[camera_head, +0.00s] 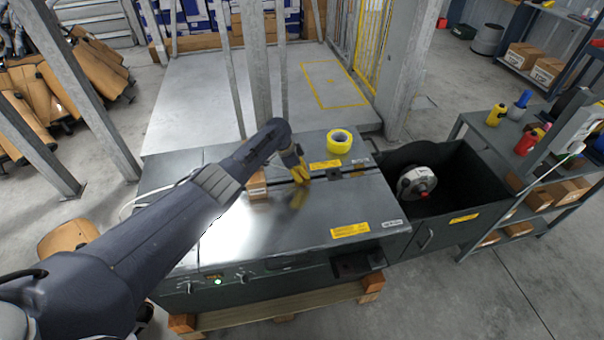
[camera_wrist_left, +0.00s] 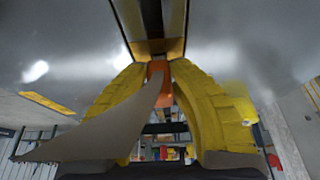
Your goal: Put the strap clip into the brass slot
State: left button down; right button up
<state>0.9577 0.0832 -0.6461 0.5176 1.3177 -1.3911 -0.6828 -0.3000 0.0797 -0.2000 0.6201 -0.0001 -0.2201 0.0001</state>
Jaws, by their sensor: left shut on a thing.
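My left gripper (camera_head: 302,174) is over the metal top of the grey machine (camera_head: 340,205), close to the dark groove running across it. In the left wrist view its yellow fingers (camera_wrist_left: 158,75) are shut on a small orange piece, the strap clip (camera_wrist_left: 157,70). A beige strap (camera_wrist_left: 95,130) runs from the fingertips down to the left. A brass-coloured edge (camera_wrist_left: 173,47) of the slot shows just beyond the fingertips; I cannot tell whether the clip touches it. In the head view the fingers hide the clip. My right gripper is not in view.
The front right machine top is clear.

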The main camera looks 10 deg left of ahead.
pick_arm(q)
jog(key=shift+f, duration=0.4)
dwell(0.6)
jog(key=c, duration=1.2)
grip_release()
jog(key=shift+r, duration=0.1)
jog(key=shift+v, duration=5.85)
